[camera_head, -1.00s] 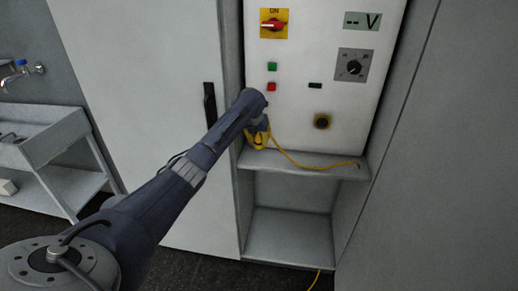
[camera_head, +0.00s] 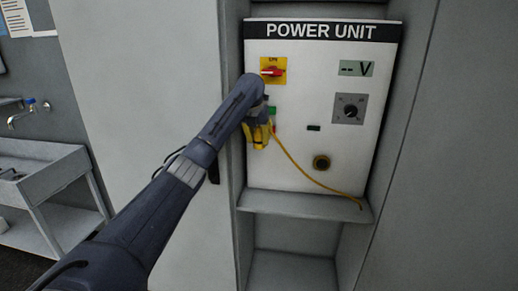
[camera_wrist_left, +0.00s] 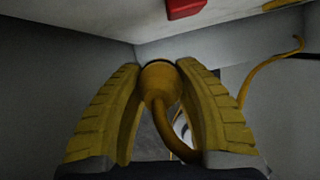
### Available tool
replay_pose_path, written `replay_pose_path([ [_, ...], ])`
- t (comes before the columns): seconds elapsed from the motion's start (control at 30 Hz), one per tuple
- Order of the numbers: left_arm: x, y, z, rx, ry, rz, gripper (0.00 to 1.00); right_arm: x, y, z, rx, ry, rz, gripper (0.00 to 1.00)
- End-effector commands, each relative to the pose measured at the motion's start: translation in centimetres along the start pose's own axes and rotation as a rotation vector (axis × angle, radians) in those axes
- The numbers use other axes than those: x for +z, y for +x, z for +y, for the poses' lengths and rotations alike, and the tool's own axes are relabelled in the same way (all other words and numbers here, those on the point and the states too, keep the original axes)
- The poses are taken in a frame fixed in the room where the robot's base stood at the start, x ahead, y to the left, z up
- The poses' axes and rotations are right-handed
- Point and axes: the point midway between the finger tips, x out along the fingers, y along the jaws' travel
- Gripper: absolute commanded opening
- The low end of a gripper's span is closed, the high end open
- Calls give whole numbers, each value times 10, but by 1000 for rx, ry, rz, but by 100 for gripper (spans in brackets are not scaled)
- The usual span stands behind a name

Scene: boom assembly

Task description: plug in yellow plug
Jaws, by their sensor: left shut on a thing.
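My left gripper (camera_head: 258,137) is in front of the left side of the power unit panel (camera_head: 290,150). In the left wrist view its two yellow fingers (camera_wrist_left: 160,100) are closed on the yellow plug (camera_wrist_left: 160,78), which sits between the fingertips. The yellow cable (camera_head: 308,178) runs from the gripper down to the right, to the shelf below the panel. The round yellow-rimmed socket (camera_head: 321,162) is at the lower middle of the panel, to the right of and below the gripper. It is empty. My right gripper is in neither view.
The green button is partly hidden by my gripper. A shelf (camera_head: 305,206) juts out below. Cabinet walls flank the panel.

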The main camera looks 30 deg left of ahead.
Motion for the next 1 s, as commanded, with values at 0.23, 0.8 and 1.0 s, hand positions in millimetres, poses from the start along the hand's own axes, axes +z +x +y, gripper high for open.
replay_pose_path([
  [0.23, 7, -16, 0, -1, 1, -2, 0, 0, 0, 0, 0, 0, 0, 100],
  [0.8, 7, -15, 0, 7, -11, -8, 0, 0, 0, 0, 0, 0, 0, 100],
  [1.0, 5, 9, -1, 63, -102, -73, 0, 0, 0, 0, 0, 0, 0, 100],
])
